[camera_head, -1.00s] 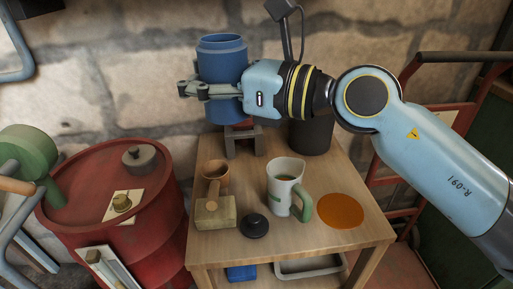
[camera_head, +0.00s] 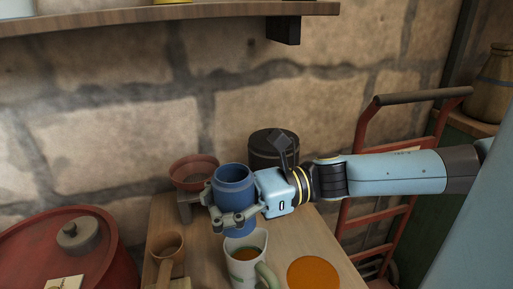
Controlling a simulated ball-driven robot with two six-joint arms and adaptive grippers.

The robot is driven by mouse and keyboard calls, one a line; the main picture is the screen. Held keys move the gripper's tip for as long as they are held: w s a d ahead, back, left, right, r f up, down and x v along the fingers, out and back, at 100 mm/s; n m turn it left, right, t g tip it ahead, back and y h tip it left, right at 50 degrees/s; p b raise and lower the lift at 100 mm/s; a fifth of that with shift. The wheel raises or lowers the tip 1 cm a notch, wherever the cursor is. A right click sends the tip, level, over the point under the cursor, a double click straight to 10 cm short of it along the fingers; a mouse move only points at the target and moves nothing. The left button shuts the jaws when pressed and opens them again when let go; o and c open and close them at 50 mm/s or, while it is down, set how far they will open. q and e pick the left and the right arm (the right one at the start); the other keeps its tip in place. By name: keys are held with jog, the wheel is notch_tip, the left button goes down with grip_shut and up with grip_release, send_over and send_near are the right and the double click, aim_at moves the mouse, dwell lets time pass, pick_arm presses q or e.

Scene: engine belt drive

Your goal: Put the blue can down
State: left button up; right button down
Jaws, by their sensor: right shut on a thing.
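The blue can (camera_head: 235,185) is upright in my right gripper (camera_head: 222,209). The gripper's fingers are shut around its lower part, with the arm coming in from the right. The can is over the back half of the wooden table (camera_head: 199,262), just behind the white mug (camera_head: 244,269). The can's bottom is partly hidden by the fingers and mug, and I cannot tell whether it touches the table. My left gripper is not in view.
A reddish bowl (camera_head: 190,171) is behind the can on the left, and a dark canister (camera_head: 274,147) behind it on the right. An orange disc (camera_head: 313,273) and a brown cup (camera_head: 166,245) are nearer. A shelf (camera_head: 150,18) overhangs above.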

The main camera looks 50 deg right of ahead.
jog(key=s+d+f+m+t+h, duration=0.1)
jog(key=s+d+f+t, duration=0.1)
jog(key=d, duration=0.7)
jog(key=shift+h, duration=0.3)
jog(key=w+a+f+b, duration=0.1)
jog(key=w+f+b, duration=0.1)
jog(key=w, duration=0.1)
jog(key=w+a+f+b, duration=0.1)
jog(key=w+f+b, duration=0.1)
jog(key=w+b, duration=0.1)
jog(key=w+a+f+b, duration=0.2)
jog(key=w+f, duration=0.1)
jog(key=shift+w+a, duration=0.1)
jog(key=shift+w, duration=0.3)
jog(key=shift+f+b, duration=0.9)
jog(key=shift+f, duration=1.2)
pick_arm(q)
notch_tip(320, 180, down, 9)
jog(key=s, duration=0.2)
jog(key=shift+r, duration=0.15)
pick_arm(e)
jog(key=shift+f, duration=0.15)
jog(key=shift+c, duration=2.2)
grip_release()
